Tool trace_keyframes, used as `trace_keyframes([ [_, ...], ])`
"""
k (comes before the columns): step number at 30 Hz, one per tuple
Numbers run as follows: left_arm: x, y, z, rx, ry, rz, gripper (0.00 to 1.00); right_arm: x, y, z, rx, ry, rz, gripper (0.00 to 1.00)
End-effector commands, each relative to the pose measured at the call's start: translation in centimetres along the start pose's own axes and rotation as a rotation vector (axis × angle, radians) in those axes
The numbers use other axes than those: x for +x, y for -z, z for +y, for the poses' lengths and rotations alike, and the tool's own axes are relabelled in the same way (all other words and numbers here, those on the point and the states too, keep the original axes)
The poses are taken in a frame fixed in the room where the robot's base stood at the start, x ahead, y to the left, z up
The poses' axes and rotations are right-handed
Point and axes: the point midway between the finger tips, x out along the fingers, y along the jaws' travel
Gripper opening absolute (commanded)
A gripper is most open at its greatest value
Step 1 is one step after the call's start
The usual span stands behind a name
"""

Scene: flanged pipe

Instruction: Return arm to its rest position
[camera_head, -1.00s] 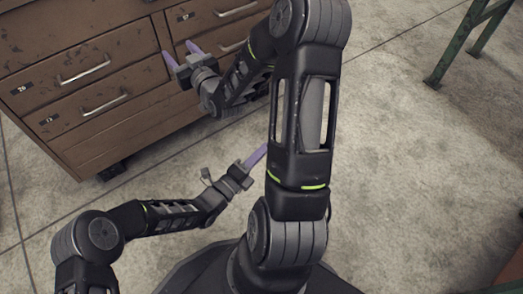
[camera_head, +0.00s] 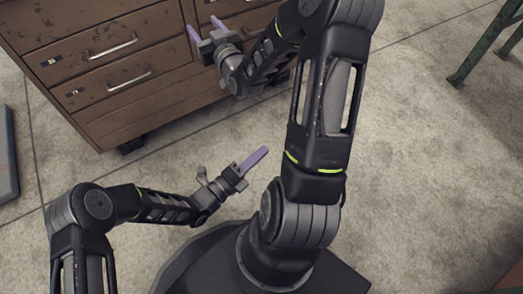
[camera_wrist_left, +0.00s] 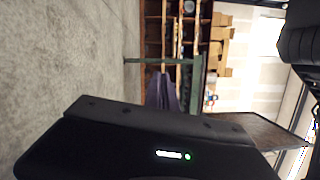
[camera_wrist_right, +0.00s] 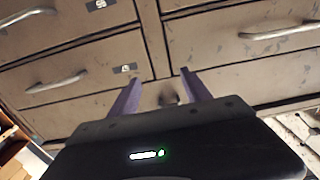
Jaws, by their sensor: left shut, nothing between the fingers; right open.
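My left gripper (camera_head: 257,157) has its purple fingers together and empty. It is held low over the floor, left of my large dark arm link in the head view. Its closed fingers also show in the left wrist view (camera_wrist_left: 162,92). My right gripper (camera_head: 207,33) has its two purple fingers apart with nothing between them, in front of the brown drawer cabinet (camera_head: 150,98). In the right wrist view the open fingers (camera_wrist_right: 165,92) point at the cabinet's drawer fronts (camera_wrist_right: 95,60). I cannot tell whether they touch.
A green metal frame leg (camera_head: 475,55) stands at the upper right. A grey flat object (camera_head: 6,155) lies at the left edge. A brown edge (camera_head: 510,280) shows at the lower right. Concrete floor (camera_head: 420,170) is clear on the right. Shelves (camera_wrist_left: 190,40) show in the left wrist view.

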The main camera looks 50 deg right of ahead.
Motion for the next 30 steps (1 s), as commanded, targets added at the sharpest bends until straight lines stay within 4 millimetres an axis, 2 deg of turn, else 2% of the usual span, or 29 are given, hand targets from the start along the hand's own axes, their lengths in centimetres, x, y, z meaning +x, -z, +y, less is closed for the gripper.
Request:
trace_keyframes([
  [11, -0.1, -0.1, 0.1, -0.006, -0.004, -0.003, 0.00, 0.0, -0.1, -0.1, 0.002, 0.002, -0.004, 0.56],
  [14, -0.6, -0.9, 0.4, -0.053, -0.028, -0.025, 0.00, -0.1, -1.2, -0.9, 0.016, 0.014, -0.030, 0.56],
  [17, -2.1, -2.8, 1.4, -0.174, -0.086, -0.085, 0.00, -0.5, -3.6, -2.8, 0.048, 0.041, -0.097, 0.56],
  [20, -5.1, -5.6, 3.1, -0.385, -0.170, -0.195, 0.00, -1.4, -7.5, -6.1, 0.097, 0.087, -0.207, 0.56],
  [23, -9.9, -8.4, 5.4, -0.679, -0.260, -0.364, 0.00, -3.5, -12.6, -10.4, 0.153, 0.147, -0.363, 0.56],
  [26, -16.3, -10.2, 7.8, -1.032, -0.325, -0.590, 0.00, -7.2, -18.2, -15.2, 0.202, 0.212, -0.551, 0.56],
  [27, -19.0, -10.5, 8.6, -1.181, -0.336, -0.691, 0.00, -9.1, -20.3, -17.1, 0.217, 0.238, -0.629, 0.56],
  [29, -23.3, -10.4, 9.7, -1.404, -0.337, -0.851, 0.00, -12.2, -23.3, -19.6, 0.234, 0.273, -0.749, 0.56],
  [30, -26.1, -9.9, 10.3, -1.551, -0.327, -0.962, 0.00, -14.4, -25.1, -21.1, 0.241, 0.294, -0.827, 0.56],
])
